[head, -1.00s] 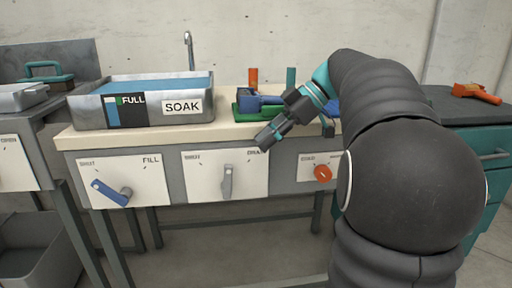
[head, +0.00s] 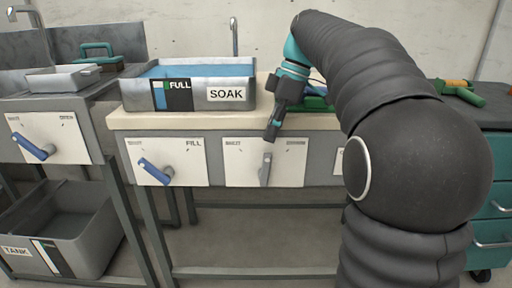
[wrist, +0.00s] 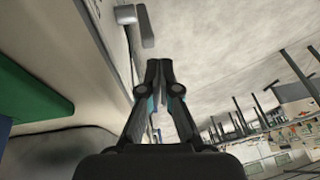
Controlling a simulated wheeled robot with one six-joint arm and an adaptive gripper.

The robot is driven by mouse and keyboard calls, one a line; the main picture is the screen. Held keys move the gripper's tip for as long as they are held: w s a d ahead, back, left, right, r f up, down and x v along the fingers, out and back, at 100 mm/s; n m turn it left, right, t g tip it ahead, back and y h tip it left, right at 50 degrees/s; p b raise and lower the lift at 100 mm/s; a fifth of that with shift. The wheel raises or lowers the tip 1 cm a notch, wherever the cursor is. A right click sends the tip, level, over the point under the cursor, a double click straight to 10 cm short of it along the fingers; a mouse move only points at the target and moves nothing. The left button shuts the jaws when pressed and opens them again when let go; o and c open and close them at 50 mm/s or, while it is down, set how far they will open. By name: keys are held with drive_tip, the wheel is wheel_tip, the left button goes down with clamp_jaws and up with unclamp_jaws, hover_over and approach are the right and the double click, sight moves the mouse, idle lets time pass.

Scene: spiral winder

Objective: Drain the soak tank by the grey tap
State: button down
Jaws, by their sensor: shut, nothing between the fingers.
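The soak tank (head: 200,103) is a grey metal tray marked SOAK on the pale worktop. It holds blue water (head: 205,70), and its gauge (head: 171,95) reads FULL. Below it to the right, a white panel (head: 240,168) carries the grey tap (head: 265,170), whose lever stands nearly upright. My gripper (head: 271,137) is shut and empty, pointing down just above the grey tap and apart from it. In the wrist view the shut fingers (wrist: 158,66) point toward the grey tap lever (wrist: 147,26) at the top.
A blue lever (head: 154,172) sits on the FILL panel to the left. Another blue lever (head: 34,148) is on the far-left bench. A grey TANK bin (head: 75,235) stands on the floor. Space in front of the panels is clear.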

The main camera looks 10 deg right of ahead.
drive_tip(key=w+a+r+h, duration=0.1)
drive_tip(key=a+h, duration=0.1)
drive_tip(key=a, duration=0.1)
drive_tip(key=a+r+h+p, duration=0.1)
drive_tip(key=a+h, duration=0.1)
drive_tip(key=a, duration=0.1)
drive_tip(key=w+a+r+h+p, duration=0.1)
drive_tip(key=a+h, duration=0.1)
drive_tip(key=shift+w+a+r+t, duration=0.3)
drive_tip(key=shift+a+r, duration=0.1)
drive_tip(key=b, duration=0.3)
approach(265, 170)
drive_tip(key=a+f, duration=0.1)
drive_tip(key=f, duration=0.1)
drive_tip(key=w+a+f, duration=0.1)
drive_tip(key=a, duration=0.1)
drive_tip(key=w+a+f, duration=0.1)
drive_tip(key=f, duration=0.1)
drive_tip(key=shift+a+f, duration=0.2)
drive_tip(key=shift+f, duration=0.15)
drive_tip(key=shift+s+d+b, duration=0.25)
drive_tip(key=shift+d+b, duration=0.1)
drive_tip(key=shift+d, duration=0.9)
drive_tip(key=shift+s+d, duration=0.15)
drive_tip(key=shift+d, duration=0.55)
drive_tip(key=shift+d, duration=0.1)
